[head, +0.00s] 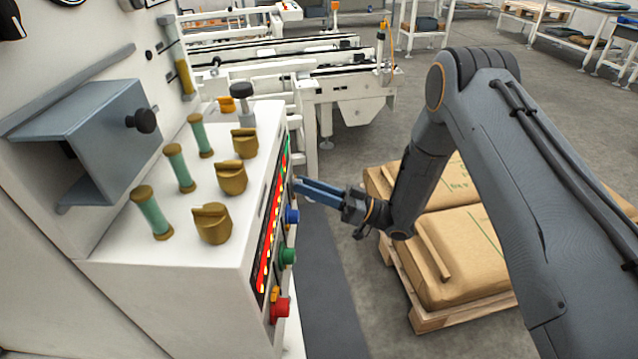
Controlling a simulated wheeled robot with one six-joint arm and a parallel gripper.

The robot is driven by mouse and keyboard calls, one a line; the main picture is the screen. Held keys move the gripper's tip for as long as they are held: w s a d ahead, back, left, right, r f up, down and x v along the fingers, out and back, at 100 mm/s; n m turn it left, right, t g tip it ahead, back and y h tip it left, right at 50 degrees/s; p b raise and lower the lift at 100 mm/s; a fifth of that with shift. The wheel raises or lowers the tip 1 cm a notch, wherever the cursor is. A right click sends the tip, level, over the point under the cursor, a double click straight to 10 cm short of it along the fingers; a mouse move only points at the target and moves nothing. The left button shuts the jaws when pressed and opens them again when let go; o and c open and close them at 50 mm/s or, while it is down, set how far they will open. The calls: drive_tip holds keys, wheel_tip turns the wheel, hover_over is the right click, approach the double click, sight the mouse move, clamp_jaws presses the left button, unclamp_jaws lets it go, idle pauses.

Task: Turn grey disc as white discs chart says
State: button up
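My gripper (299,185) has blue fingers and points left at the front panel of the white control box (170,285). Its tips are close to the panel's upper part, just above a blue button (292,215). The fingers look close together, but I cannot tell whether they are open or shut. I see nothing held. A dark grey round-topped knob (242,91) stands at the back of the box top; I cannot tell if it is the grey disc. I cannot make out a chart of white discs. The box's front face shows only edge-on.
Several brass knobs (232,178) and green-and-brass posts (180,168) stand on the box top. The front has a lit strip (273,225), a green button (287,257) and a red button (280,309). A pallet of brown sacks (465,255) lies right; a conveyor (350,90) stands behind.

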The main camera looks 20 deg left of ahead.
drive_tip(key=o, duration=0.3)
drive_tip(key=shift+s, duration=0.1)
drive_tip(key=shift+d, duration=0.1)
drive_tip(key=b+v, duration=0.1)
drive_tip(key=v, duration=0.6)
drive_tip(key=shift+d, duration=0.3)
